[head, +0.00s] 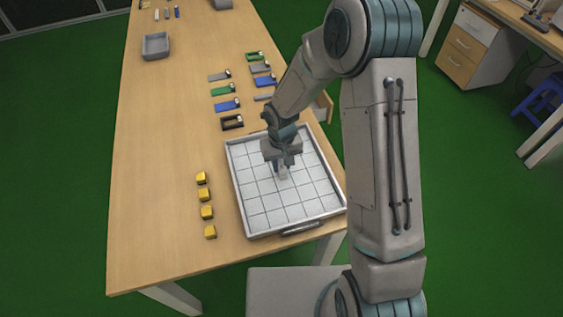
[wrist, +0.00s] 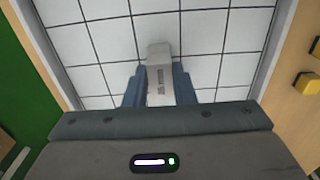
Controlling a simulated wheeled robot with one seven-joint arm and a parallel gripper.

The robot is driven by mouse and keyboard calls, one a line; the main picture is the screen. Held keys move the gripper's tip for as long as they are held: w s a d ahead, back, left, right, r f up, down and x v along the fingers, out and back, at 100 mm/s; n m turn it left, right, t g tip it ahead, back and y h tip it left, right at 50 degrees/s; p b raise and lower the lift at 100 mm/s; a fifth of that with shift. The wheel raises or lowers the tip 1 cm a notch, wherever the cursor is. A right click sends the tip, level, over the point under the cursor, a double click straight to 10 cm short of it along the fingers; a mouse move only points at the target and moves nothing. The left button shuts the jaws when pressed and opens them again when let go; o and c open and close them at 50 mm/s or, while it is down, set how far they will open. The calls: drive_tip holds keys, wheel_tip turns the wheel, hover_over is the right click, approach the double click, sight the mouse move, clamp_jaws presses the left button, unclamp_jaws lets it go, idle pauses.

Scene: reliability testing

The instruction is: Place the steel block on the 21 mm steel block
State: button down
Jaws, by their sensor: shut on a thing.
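My gripper (wrist: 160,92) is over the white gridded tray (head: 258,205), pointing down, with its fingers shut on a grey steel block (wrist: 159,62). The block is long and light grey, with small dark marking on its face, and sticks out past the fingertips in the wrist view. In the head view the held block (head: 283,173) is small, at or just above the tray's middle; I cannot tell whether it touches anything. A second steel block under it cannot be made out; the gripper and held block may hide it.
Several yellow blocks (head: 207,212) stand in a row left of the tray. Several green, blue and grey tools (head: 227,106) lie beyond it. A grey bin (head: 156,46) sits at the far left. The wooden table (head: 160,150) is bare on its left side. The tray has a raised rim.

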sight(281, 166)
drive_tip(key=shift+f, duration=0.15)
drive_tip(key=c, duration=1.2)
unclamp_jaws()
wheel_tip(281, 166, up, 12)
drive_tip(key=b, duration=0.1)
drive_tip(key=s+d+r+m+t, duration=0.1)
drive_tip(key=s+d+r, duration=0.5)
drive_tip(key=s, duration=0.3)
drive_tip(key=s+d+r+m+t, duration=0.2)
drive_tip(key=s+d+r, duration=0.4)
drive_tip(key=s, duration=0.4)
drive_tip(key=shift+s+d+r, duration=0.15)
drive_tip(key=shift+d+r, duration=0.25)
drive_tip(key=shift+d, duration=0.5)
